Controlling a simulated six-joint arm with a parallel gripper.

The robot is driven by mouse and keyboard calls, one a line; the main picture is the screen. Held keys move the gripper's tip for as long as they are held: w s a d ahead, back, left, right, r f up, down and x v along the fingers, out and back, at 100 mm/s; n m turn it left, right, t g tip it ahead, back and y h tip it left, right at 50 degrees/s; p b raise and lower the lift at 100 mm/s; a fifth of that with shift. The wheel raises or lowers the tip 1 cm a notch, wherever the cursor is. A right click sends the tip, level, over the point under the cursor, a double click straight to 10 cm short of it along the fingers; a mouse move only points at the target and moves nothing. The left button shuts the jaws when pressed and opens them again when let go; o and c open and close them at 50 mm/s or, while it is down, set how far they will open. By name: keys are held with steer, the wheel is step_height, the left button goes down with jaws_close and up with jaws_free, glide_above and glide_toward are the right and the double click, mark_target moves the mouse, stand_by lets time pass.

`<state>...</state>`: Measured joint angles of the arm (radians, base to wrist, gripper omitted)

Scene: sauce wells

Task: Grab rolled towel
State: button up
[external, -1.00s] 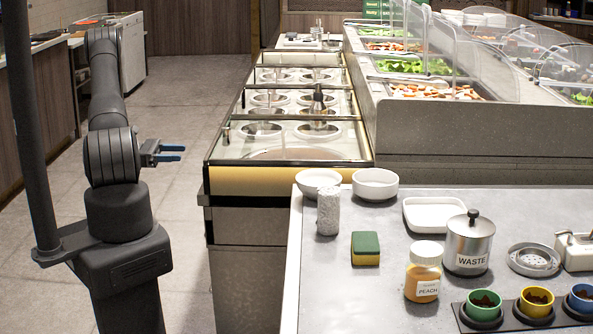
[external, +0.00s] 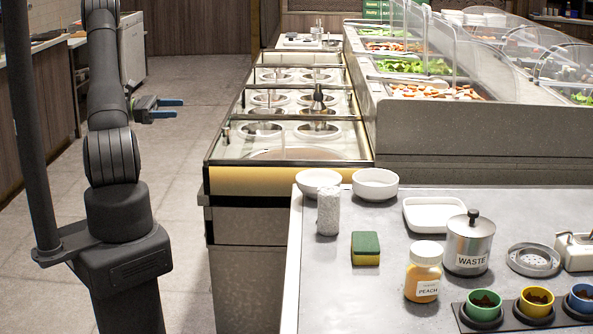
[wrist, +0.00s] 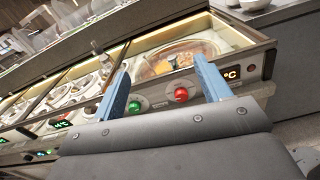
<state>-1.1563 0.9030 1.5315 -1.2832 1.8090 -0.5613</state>
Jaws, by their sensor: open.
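The rolled towel (external: 328,211) is a white, textured roll standing upright near the left edge of the grey counter in the external view. I do not make it out in the wrist view. My gripper (external: 172,108) is open and empty, held in the air over the floor, left of the sauce well unit and well away from the towel. In the wrist view my gripper's two blue fingers (wrist: 166,84) are spread, with the front of the well unit behind them.
Two white bowls (external: 375,184) stand behind the towel, and a green and yellow sponge (external: 365,248) lies in front of it. A peach jar (external: 423,272) and a waste pot (external: 469,243) stand to the right. The glass-topped sauce well unit (external: 290,180) lies between my arm and the counter's far side.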

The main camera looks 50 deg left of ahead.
step_height(320, 180, up, 18)
steer(key=w+d+f+g, duration=0.2)
steer(key=w+d+g, duration=0.4)
steer(key=d, duration=0.7)
steer(key=r+m+g+y, duration=0.1)
steer(key=m+g+y, duration=0.35)
steer(key=y, duration=0.35)
glide_above(329, 188)
steer(key=s+a, duration=0.3)
steer(key=a, duration=0.1)
steer(key=shift+n+g+y, duration=0.25)
steer(key=shift+g+y, duration=0.05)
steer(key=shift+g, duration=0.15)
steer(key=x, duration=0.5)
steer(key=a+x, duration=0.1)
steer(key=x, duration=0.4)
steer(key=a+f+x, duration=0.1)
steer(key=x, duration=0.5)
steer(key=shift+w+a, duration=0.15)
steer(key=shift+w, duration=0.1)
steer(key=shift+a+x, duration=0.15)
steer(key=shift+x, duration=1.25)
steer(key=shift+a+x, duration=0.15)
steer(key=shift+x, duration=1.3)
steer(key=shift+w+f, duration=0.1)
